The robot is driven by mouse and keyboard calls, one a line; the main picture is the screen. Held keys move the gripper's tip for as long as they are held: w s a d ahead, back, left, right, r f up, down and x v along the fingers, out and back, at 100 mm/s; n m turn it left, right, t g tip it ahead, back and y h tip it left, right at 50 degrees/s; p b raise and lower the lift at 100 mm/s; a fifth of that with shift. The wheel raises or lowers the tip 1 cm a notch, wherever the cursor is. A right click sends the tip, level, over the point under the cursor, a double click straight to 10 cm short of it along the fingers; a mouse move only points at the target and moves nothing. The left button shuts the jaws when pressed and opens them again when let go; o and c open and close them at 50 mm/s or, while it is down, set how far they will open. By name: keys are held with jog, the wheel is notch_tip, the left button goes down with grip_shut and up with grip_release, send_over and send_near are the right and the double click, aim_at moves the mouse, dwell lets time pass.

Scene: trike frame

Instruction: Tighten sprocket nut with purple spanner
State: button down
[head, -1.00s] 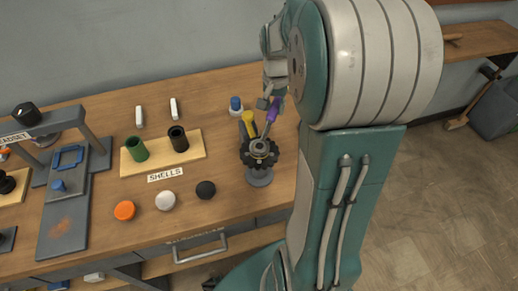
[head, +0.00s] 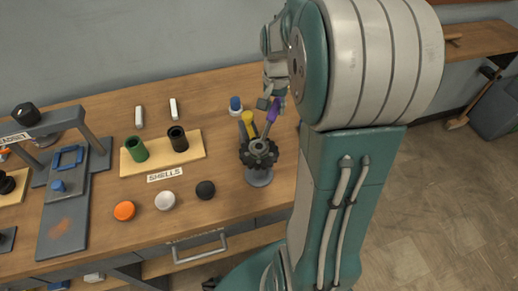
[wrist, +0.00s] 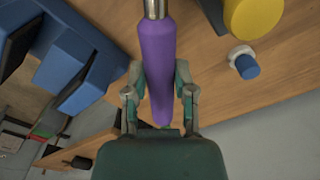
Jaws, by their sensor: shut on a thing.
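The purple spanner (head: 275,108) is held in my gripper (head: 270,97), with its metal end down at the top of the dark toothed sprocket (head: 247,159). The sprocket sits on a grey round stand (head: 259,178) on the bench. The spanner's end covers the sprocket's middle, so I cannot tell how it is seated on the nut. In the wrist view the purple handle (wrist: 157,60) lies between the two fingers of my gripper (wrist: 159,80), and its metal shaft runs out at the top edge.
A yellow-handled tool (head: 248,117) stands right behind the sprocket. A blue-capped white item (head: 235,104) is behind it. A wooden shells block (head: 192,153) with green and black cylinders, and orange, white and black caps, lie to the left. My arm hides the bench's right part.

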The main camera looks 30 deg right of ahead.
jog(key=c, duration=1.4)
grip_release()
jog(key=shift+w+a+n, duration=0.3)
jog(key=shift+w+n, duration=0.05)
jog(key=shift+n, duration=0.05)
jog(key=shift+r, duration=3.55)
jog(key=shift+w+d+r, duration=0.75)
jog(key=shift+w+d, duration=0.1)
jog(key=shift+d, duration=0.1)
jog(key=shift+w+d+r, duration=0.75)
jog(key=shift+w+d, duration=0.1)
jog(key=shift+d, duration=0.1)
